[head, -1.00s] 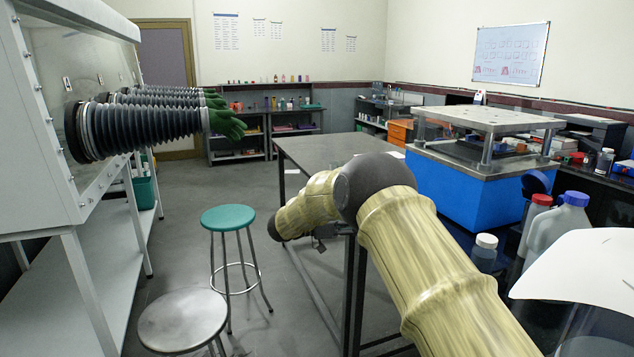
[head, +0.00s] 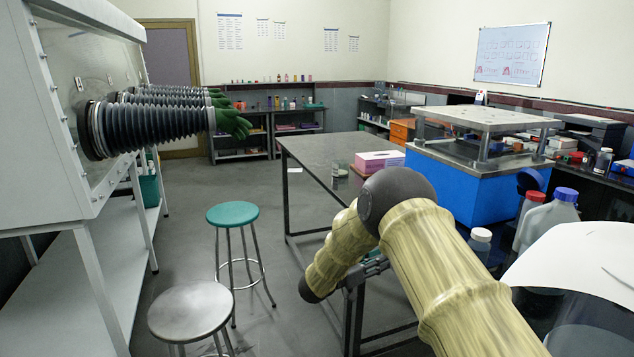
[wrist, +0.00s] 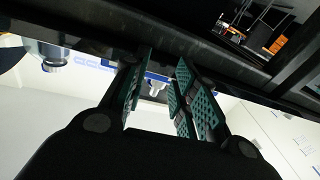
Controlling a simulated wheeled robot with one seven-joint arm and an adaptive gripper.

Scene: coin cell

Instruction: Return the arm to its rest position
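My arm, in a yellowish sleeve with a dark joint, is bent in front of the dark table in the head view. My gripper (wrist: 163,68) shows in the wrist view with two green-padded fingers apart and nothing between them. In the head view it is mostly hidden behind my arm, with only a small grey part showing beside the sleeve near the table's front edge.
The dark table (head: 318,152) carries a pink box (head: 380,160) and a small vial (head: 336,170). A blue press (head: 465,182) stands right, near capped bottles (head: 548,215). Stools (head: 232,213) and a glovebox with black sleeves (head: 150,125) are left. Floor between is open.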

